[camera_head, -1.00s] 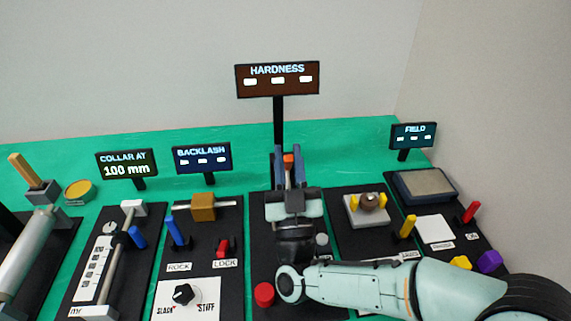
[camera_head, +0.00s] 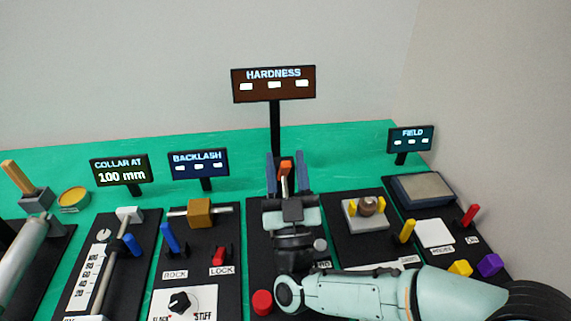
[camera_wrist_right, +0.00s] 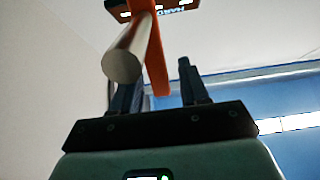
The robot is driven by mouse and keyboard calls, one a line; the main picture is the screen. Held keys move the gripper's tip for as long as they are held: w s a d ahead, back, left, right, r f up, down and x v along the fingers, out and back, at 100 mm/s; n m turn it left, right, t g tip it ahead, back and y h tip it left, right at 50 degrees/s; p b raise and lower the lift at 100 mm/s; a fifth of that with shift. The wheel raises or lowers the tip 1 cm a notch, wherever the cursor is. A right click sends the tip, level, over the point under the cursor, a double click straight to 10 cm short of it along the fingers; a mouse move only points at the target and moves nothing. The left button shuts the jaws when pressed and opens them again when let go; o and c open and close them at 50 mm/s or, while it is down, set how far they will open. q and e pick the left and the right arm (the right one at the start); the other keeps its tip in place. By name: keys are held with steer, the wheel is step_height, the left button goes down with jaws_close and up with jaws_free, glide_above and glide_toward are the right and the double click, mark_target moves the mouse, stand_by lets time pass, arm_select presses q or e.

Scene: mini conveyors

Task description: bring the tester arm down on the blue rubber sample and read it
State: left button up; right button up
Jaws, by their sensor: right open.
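My right gripper (camera_head: 287,165) is over the hardness station, pointing away toward the back, with its two blue fingers apart. The orange part of the tester arm (camera_head: 286,178) shows between the fingers in the head view. In the right wrist view the orange bar (camera_wrist_right: 155,55) and a round metal rod (camera_wrist_right: 122,63) rise beyond the open fingers (camera_wrist_right: 158,88). I cannot tell whether a finger touches them. I cannot see the blue rubber sample; my gripper and wrist cover much of the station. The hardness display (camera_head: 274,84) shows only white blocks. My left gripper is not in view.
A red knob (camera_head: 262,302) stands at the station's front, close to my right wrist. The backlash station with its blue lever (camera_head: 170,238) is to the left. A block with a brown ball (camera_head: 366,206) and a yellow lever (camera_head: 407,231) are to the right.

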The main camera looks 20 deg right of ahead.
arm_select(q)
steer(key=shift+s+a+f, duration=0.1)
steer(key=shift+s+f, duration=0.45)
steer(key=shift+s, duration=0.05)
arm_select(e)
steer(key=v, duration=0.7)
steer(key=shift+s, duration=0.15)
